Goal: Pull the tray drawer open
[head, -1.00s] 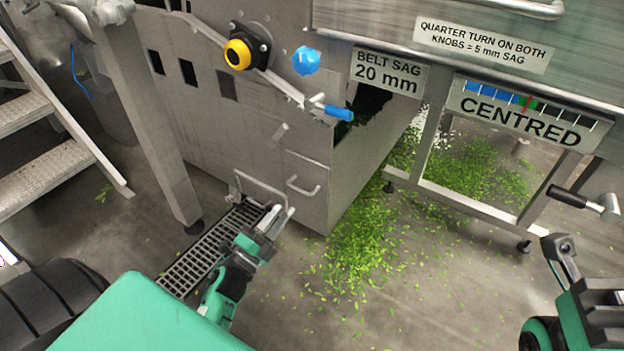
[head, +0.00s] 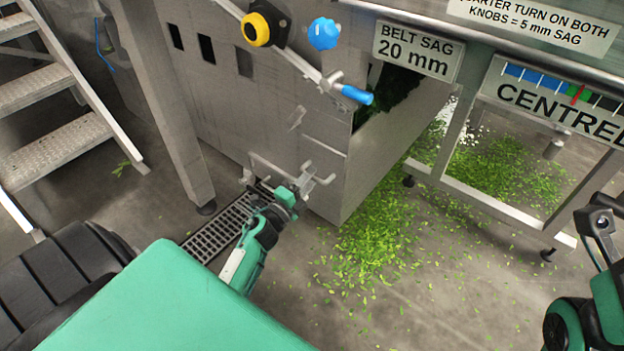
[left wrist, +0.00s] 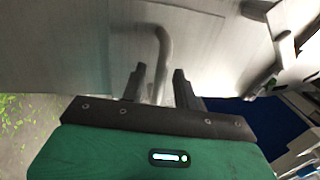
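The tray drawer is low in the grey steel cabinet; its front panel (head: 325,155) carries a bent-bar handle (head: 328,178). My left gripper (head: 303,184) is at this handle, and its body hides part of the drawer front. In the left wrist view, the handle bar (left wrist: 163,50) runs down between the two dark fingers of the left gripper (left wrist: 158,80). The fingers stand apart with a visible gap beside the bar. The drawer looks closed. Part of my right arm and gripper (head: 602,222) shows at the right edge; its fingers are not clear.
A floor grate (head: 212,235) lies left of my left gripper. Green leaf scraps (head: 375,240) cover the floor to the right. A blue-handled lever (head: 355,94), a yellow-black knob (head: 257,29) and a blue knob (head: 324,33) stick out above. Steps (head: 50,105) stand at left.

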